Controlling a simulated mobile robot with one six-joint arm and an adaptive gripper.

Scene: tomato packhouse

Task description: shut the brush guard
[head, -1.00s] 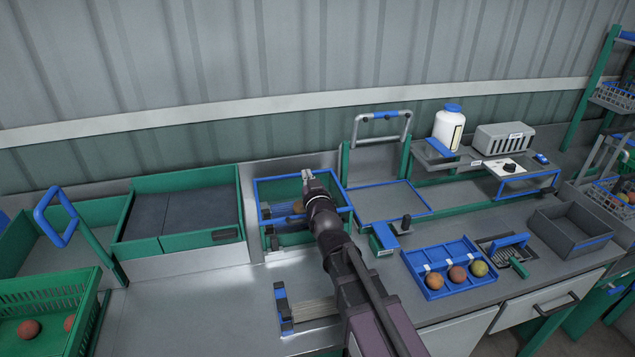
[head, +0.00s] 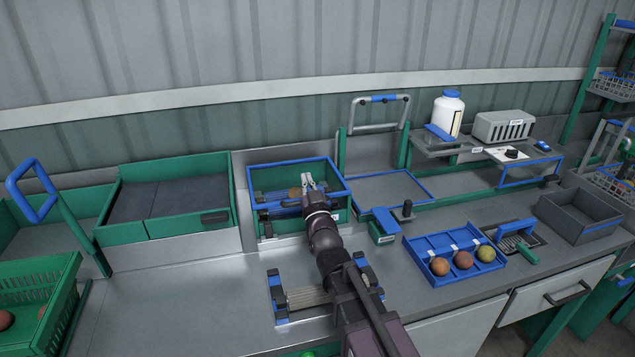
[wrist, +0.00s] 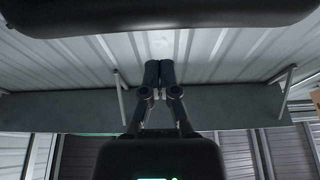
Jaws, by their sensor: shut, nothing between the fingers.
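I cannot tell for certain which part is the brush guard. A blue-rimmed green box (head: 258,222) stands at the middle back of the bench, with a round brownish tomato (head: 295,193) showing inside. My gripper (head: 308,180) is over this box, fingers pointing to the back wall. In the wrist view my gripper (wrist: 159,70) shows its fingertips together and empty, with the ribbed wall beyond. A ribbed roller bed (head: 306,297) with blue end brackets lies in front of the box, partly behind my arm. A grey hoop with a blue grip (head: 380,98) stands upright right of the box.
A blue tray (head: 455,283) with three tomatoes and a dark open bin (head: 578,232) are at the right. A white bottle (head: 447,113) stands on a shelf behind. A tall blue loop handle (head: 35,190) rises at the left.

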